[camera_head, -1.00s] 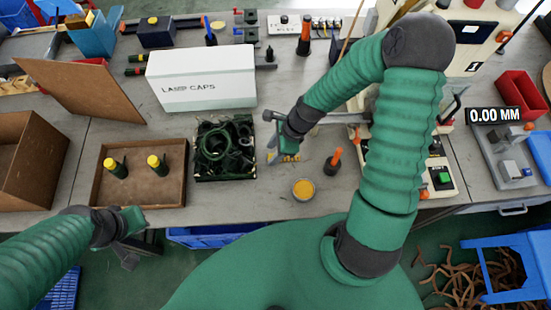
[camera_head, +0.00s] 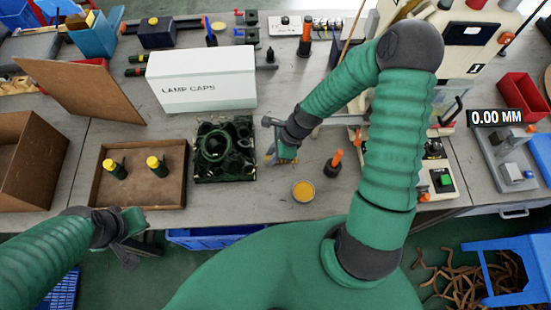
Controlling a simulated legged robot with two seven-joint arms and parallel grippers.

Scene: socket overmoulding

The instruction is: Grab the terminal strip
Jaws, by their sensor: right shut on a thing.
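My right gripper (camera_head: 272,152) is over the bench, just right of the black tray, with its jaws pointing down. It is shut on a small yellowish piece, which I take to be the terminal strip (camera_head: 268,158). Most of the piece is hidden by the gripper, and I cannot tell whether it touches the bench. My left gripper (camera_head: 130,250) hangs in front of the bench edge at lower left, away from the strip. Its finger gap is not clear.
A black tray (camera_head: 225,180) of dark rings lies left of the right gripper. A round tin of yellow stuff (camera_head: 303,190) and an orange-handled tool (camera_head: 334,162) stand to its right. A white lamp caps box (camera_head: 202,85) is behind. A wooden tray (camera_head: 140,203) holds two yellow-topped green parts.

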